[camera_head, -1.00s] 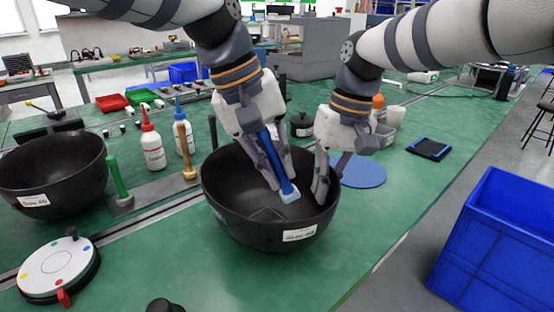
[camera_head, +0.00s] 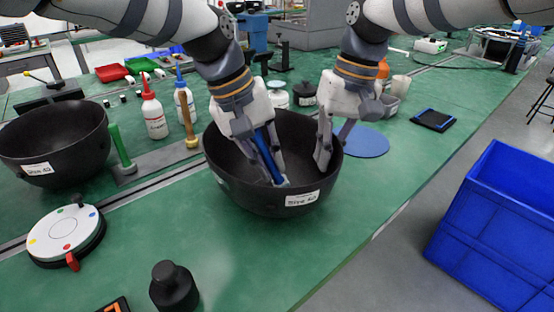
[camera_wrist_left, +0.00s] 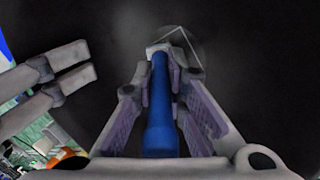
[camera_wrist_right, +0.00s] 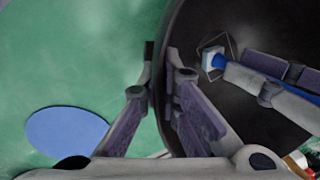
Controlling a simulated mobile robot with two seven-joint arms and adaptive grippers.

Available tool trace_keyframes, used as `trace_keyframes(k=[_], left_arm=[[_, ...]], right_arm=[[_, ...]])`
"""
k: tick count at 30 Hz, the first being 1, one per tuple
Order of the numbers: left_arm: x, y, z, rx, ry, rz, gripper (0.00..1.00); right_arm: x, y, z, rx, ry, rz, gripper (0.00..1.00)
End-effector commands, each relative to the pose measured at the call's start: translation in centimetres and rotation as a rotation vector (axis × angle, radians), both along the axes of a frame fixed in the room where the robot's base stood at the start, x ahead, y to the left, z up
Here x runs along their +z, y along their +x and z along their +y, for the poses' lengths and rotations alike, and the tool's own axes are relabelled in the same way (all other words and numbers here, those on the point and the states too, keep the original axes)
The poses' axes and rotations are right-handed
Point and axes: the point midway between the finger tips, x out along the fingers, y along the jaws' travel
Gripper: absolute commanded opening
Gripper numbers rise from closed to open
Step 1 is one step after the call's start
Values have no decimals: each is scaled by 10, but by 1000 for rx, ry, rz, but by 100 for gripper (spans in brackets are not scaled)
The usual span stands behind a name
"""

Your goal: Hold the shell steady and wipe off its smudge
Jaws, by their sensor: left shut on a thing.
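The shell, a black bowl (camera_head: 262,201) with a white label, stands on the green bench in the head view. My left gripper (camera_head: 256,134) is shut on a blue-handled wiper (camera_wrist_left: 160,105) and is inside the bowl. The wiper's pale pad (camera_wrist_right: 212,60) is down at the bowl's inner surface, beside a thin pale angular outline (camera_wrist_right: 231,46). A smudge is not clearly distinguishable. My right gripper (camera_wrist_right: 161,65) has its fingers on either side of the bowl's right rim, closed onto the wall.
A second black bowl (camera_head: 50,150) stands at left, near a white round turntable (camera_head: 62,236). Red-capped (camera_head: 153,112) and blue-capped (camera_head: 184,100) bottles stand behind. A blue disc (camera_head: 368,142) lies right of the bowl. A blue crate (camera_head: 500,225) is at the right.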

Motion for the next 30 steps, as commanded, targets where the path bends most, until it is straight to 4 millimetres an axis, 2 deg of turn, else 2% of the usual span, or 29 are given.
trace_keyframes(k=[4,17,19,21,30], left_arm=[[0,10,9,3,-1,0,0],[-1,-20,-17,0,1,1,0],[4,-20,-18,1,0,-1,0],[19,-20,-18,2,-1,-5,0],[44,-20,-18,1,-1,-1,0]], right_arm=[[-1,0,0,0,-1,1,0],[-1,0,0,0,-1,1,0],[-1,0,0,0,-1,1,0],[-1,0,0,0,-1,1,0],[-1,0,0,0,-1,1,0]])
